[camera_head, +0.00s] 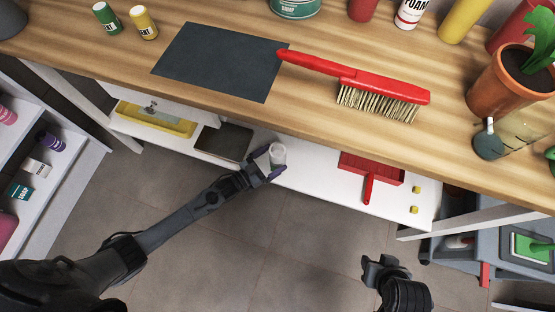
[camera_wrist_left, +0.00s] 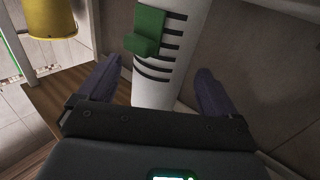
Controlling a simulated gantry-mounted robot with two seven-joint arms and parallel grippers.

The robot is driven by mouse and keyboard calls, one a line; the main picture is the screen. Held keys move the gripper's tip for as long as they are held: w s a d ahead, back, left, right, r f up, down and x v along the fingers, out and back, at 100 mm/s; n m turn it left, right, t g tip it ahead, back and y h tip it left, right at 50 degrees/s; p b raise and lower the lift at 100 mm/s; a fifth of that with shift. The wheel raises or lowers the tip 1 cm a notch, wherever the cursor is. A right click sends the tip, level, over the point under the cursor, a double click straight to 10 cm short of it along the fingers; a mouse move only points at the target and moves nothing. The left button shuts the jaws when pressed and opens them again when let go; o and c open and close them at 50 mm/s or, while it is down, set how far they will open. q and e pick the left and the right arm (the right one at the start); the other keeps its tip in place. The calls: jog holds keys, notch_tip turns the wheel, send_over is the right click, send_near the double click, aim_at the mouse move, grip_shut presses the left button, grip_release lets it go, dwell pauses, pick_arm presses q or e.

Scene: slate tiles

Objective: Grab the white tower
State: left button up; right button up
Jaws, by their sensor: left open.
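A white upright cylinder (camera_head: 278,153), which looks like the white tower, stands on the white lower shelf below the counter's front edge. In the left wrist view the white tower (camera_wrist_left: 178,35) has black stripes and a green block (camera_wrist_left: 147,32) on its side. My left gripper (camera_head: 267,164) is at the tower. Its purple fingers (camera_wrist_left: 157,85) are spread, with the tower's lower part between them. I cannot tell whether they touch it. My right gripper (camera_head: 382,268) hangs low over the floor at right, away from the tower; its jaw gap is unclear.
The wooden counter (camera_head: 220,105) overhangs the shelf, bearing a red brush (camera_head: 370,85) and a dark mat (camera_head: 220,62). On the shelf are a yellow tray (camera_head: 155,120), a dark square (camera_head: 223,142) left of the tower, and a red dustpan (camera_head: 370,168) to its right.

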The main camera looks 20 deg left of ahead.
pick_arm(q)
jog(key=shift+b+x, duration=0.4)
jog(key=shift+x, duration=1.05)
jog(key=shift+s, duration=0.1)
jog(key=shift+c, duration=1.1)
jog(key=c, duration=0.9)
jog(key=shift+r, duration=0.1)
